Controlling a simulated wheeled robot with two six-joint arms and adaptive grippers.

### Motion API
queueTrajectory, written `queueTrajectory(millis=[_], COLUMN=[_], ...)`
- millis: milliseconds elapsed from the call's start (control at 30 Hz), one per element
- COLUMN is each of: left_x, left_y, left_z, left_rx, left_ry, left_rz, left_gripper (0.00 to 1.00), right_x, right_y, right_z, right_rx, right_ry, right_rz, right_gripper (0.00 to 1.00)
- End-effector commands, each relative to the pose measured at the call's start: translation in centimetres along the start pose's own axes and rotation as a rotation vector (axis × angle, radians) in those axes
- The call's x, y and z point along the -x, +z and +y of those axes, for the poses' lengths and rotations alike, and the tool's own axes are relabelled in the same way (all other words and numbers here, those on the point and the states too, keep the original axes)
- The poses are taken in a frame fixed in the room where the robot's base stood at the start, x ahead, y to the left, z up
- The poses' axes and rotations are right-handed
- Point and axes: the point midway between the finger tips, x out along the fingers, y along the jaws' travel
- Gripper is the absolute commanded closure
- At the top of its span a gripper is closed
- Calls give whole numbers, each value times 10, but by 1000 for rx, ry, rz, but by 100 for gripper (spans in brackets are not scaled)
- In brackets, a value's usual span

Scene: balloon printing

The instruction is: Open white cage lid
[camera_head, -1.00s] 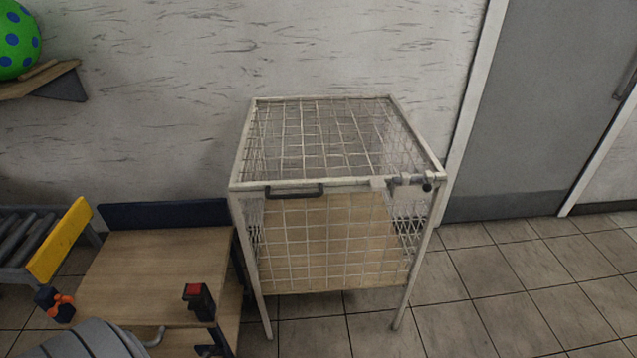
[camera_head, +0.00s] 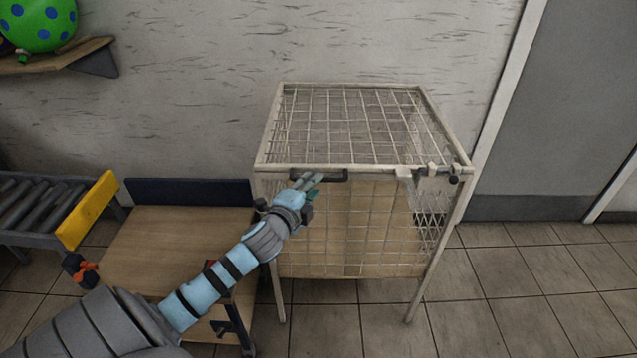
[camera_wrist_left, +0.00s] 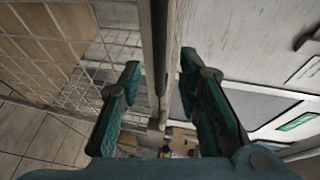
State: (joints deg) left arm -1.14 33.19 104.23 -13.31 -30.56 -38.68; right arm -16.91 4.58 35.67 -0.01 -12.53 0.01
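The white wire cage (camera_head: 440,230) stands on legs against the wall, its mesh lid (camera_head: 355,120) lying flat and closed on top. A dark handle (camera_head: 333,175) sits at the left of the lid's front edge. My left gripper (camera_head: 308,184) is at the handle's left part. In the left wrist view my left gripper (camera_wrist_left: 160,75) has its teal fingers apart, with the cage's white edge and the dark handle (camera_wrist_left: 159,40) running between them. Neither finger clearly touches the handle. My right gripper is not in view.
A latch (camera_head: 437,171) is at the cage's front right corner. A wooden-topped table (camera_head: 150,245) stands left of the cage, beside a roller conveyor (camera_head: 40,210) with a yellow end. A green spotted balloon (camera_head: 45,22) is on a wall shelf (camera_head: 60,58). Tiled floor is clear at right.

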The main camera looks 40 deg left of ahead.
Motion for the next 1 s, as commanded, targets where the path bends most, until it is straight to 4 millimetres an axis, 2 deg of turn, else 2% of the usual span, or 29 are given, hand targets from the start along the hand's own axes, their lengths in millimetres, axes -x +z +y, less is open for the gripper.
queueTrajectory(millis=[100, 200, 333, 533, 567, 700, 767, 1000], left_x=[-25, -38, -45, -46, -46, -46, -46, -45], left_y=[0, 0, -1, 0, 0, 0, 0, 0], left_z=[1, 1, 1, 1, 1, 1, 1, 1], left_rx=[4, 2, 1, 1, 1, 1, 1, 1], left_ry=[0, 1, 1, 1, 1, 2, 1, 2], left_rz=[-1, 0, 1, 2, 2, 1, 1, 1], left_gripper=[68, 68, 68, 68, 70, 92, 100, 100], right_x=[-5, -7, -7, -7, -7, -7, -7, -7], right_y=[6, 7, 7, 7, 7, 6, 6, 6], right_z=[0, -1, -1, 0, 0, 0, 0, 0], right_rx=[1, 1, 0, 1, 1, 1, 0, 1], right_ry=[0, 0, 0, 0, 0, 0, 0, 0], right_rz=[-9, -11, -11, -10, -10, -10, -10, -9], right_gripper=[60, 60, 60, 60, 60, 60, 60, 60])
